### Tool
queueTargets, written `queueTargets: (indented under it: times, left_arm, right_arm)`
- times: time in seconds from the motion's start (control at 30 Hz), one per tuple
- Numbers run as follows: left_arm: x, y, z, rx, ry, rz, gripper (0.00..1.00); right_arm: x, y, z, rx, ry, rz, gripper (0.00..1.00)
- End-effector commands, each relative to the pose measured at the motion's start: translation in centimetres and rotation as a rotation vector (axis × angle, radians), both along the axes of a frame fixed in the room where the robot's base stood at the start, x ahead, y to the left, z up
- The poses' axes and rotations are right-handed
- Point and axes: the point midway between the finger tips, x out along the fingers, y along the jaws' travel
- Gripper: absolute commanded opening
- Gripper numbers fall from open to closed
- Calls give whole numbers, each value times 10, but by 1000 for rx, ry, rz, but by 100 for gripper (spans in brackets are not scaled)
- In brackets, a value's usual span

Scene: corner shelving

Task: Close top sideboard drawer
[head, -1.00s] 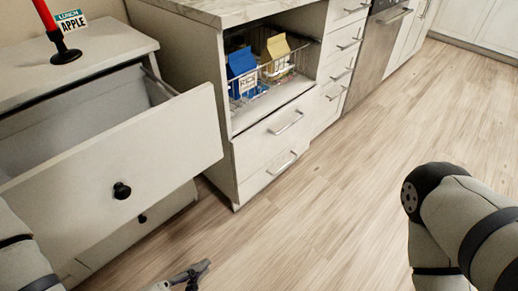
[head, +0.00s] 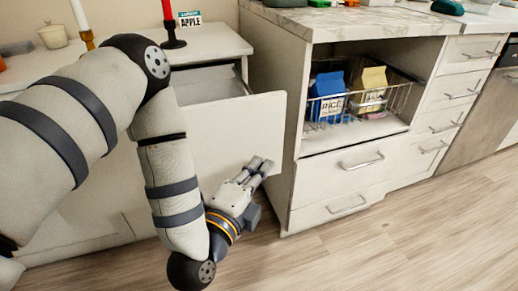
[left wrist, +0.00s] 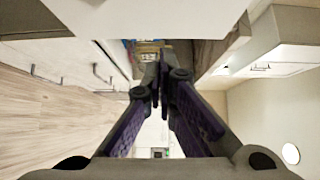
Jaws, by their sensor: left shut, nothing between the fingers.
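The white sideboard (head: 215,43) stands at the left with its top drawer (head: 240,128) pulled out. The drawer front faces me, and part of the inside shows behind its top edge. My left arm hides its left part and knob. My left gripper (head: 262,165) is in front of the lower right part of the drawer front, fingers pointing up and right. It is shut and empty; I cannot tell whether it touches the drawer. In the left wrist view the fingertips (left wrist: 157,62) are together. My right gripper is out of view.
A counter unit (head: 330,190) with drawers and an open niche stands right of the sideboard. A wire basket (head: 345,108) there holds cartons. A red candle in a black holder (head: 173,40) stands on the sideboard. The wooden floor (head: 400,245) at the right is clear.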

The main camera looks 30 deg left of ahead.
Motion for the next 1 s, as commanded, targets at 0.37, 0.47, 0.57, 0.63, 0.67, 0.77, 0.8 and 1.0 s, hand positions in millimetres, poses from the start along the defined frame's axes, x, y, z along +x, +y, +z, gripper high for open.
queueTargets:
  times: [0.37, 0.47, 0.57, 0.63, 0.67, 0.77, 0.8, 1.0]
  left_arm:
    - [49, 30, 2, 1, -8, 8, 0]
    - [53, 34, 2, 2, -7, 6, 0]
    - [53, 35, 2, 1, -6, 5, 0]
    - [53, 35, 2, 1, -6, 5, 0]
    - [53, 35, 2, 1, -6, 5, 0]
    - [53, 35, 2, 1, -6, 5, 0]
    - [53, 35, 2, 1, -6, 5, 0]
    - [60, 43, 3, 3, -8, 5, 0]
  right_arm:
    - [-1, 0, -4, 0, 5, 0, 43]
    - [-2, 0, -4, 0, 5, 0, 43]
    - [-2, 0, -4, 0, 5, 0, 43]
    - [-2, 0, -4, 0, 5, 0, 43]
    - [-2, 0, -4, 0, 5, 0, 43]
    - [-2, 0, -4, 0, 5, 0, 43]
    - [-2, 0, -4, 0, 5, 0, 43]
    - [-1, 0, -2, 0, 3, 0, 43]
